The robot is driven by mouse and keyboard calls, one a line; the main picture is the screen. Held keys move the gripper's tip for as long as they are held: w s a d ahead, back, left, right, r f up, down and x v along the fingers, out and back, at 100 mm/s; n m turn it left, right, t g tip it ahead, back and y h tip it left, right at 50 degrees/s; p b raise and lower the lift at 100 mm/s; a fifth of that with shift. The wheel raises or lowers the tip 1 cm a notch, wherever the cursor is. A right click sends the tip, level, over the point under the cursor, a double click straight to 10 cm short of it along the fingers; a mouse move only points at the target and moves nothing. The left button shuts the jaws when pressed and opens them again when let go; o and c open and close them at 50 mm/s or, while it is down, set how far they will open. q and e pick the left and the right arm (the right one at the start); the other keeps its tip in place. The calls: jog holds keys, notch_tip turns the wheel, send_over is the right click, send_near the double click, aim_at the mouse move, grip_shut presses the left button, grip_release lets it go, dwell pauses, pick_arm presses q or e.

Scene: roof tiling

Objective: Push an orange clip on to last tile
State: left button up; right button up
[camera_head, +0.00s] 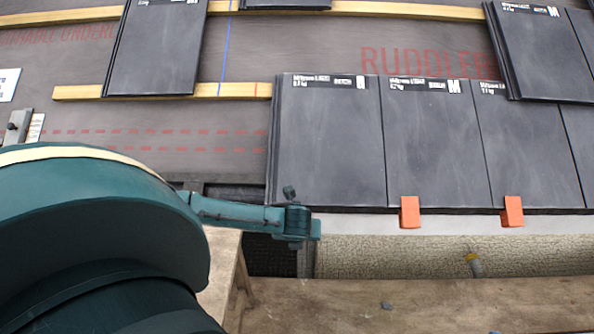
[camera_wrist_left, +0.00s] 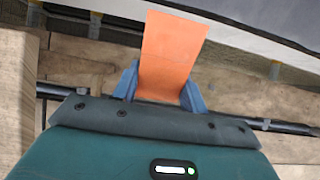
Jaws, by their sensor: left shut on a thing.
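The lower row of dark grey tiles ends at its left with the last tile (camera_head: 330,140). My left gripper (camera_head: 298,222) is at that tile's lower left corner in the head view. In the left wrist view the left gripper (camera_wrist_left: 160,89) is shut on an orange clip (camera_wrist_left: 172,50), with a blue finger on each side. The clip's far end reaches up near the underside of a dark edge (camera_wrist_left: 260,30). The held clip is hidden in the head view, and I cannot tell whether it touches the tile. My right gripper is not in view.
Wooden battens (camera_head: 160,91) cross the grey underlay (camera_head: 190,140). A wooden plank (camera_head: 430,300) runs below the eave. Other tiles (camera_head: 155,50) lie higher up.

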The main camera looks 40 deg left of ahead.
pick_arm(q)
jog(key=shift+w+a+r+p, duration=0.3)
jog(key=shift+w+a+r, duration=0.05)
jog(key=shift+w, duration=0.1)
jog(key=shift+w+a+r+p, duration=0.3)
jog(key=shift+w+p, duration=0.05)
jog(key=shift+p, duration=0.25)
dwell(0.4)
jog(key=shift+w+a+r+p, duration=0.3)
jog(key=shift+w+a+r, duration=0.15)
jog(key=shift+w, duration=0.1)
dwell(1.3)
jog(key=o, duration=1.5)
jog(key=shift+s+f, duration=0.1)
jog(key=shift+c, duration=0.2)
jog(key=shift+d, duration=0.1)
